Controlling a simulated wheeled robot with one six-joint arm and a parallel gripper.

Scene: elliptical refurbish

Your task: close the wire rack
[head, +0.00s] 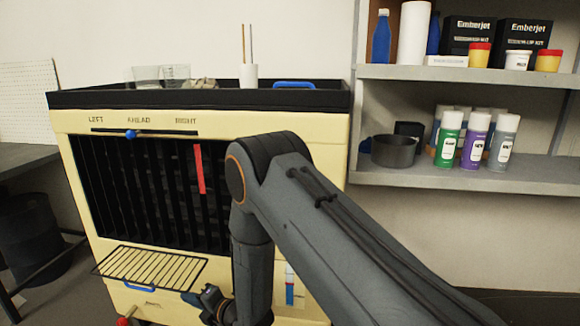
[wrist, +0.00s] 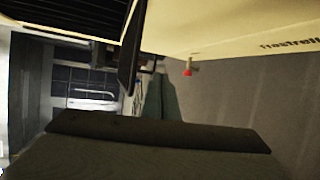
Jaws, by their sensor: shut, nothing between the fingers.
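The wire rack (head: 150,268) sticks out, roughly flat, from the lower front of the cream cabinet (head: 100,122) in the head view. A blue handle (head: 140,287) sits under its front edge. My gripper (head: 208,298) is low, just right of the rack's front right corner, and is shut with nothing in it. A gap shows between it and the rack in the picture; the depth between them is hard to judge. My arm hides part of the cabinet's right front. The wrist view is dark and I cannot clearly pick out the rack there.
Above the rack are dark vertical slats (head: 150,190), a red strip (head: 199,168) and a blue slider knob (head: 130,134). A red knob shows in the wrist view (wrist: 188,72). Shelves (head: 465,175) with cans stand right; a dark bin (head: 30,235) stands left.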

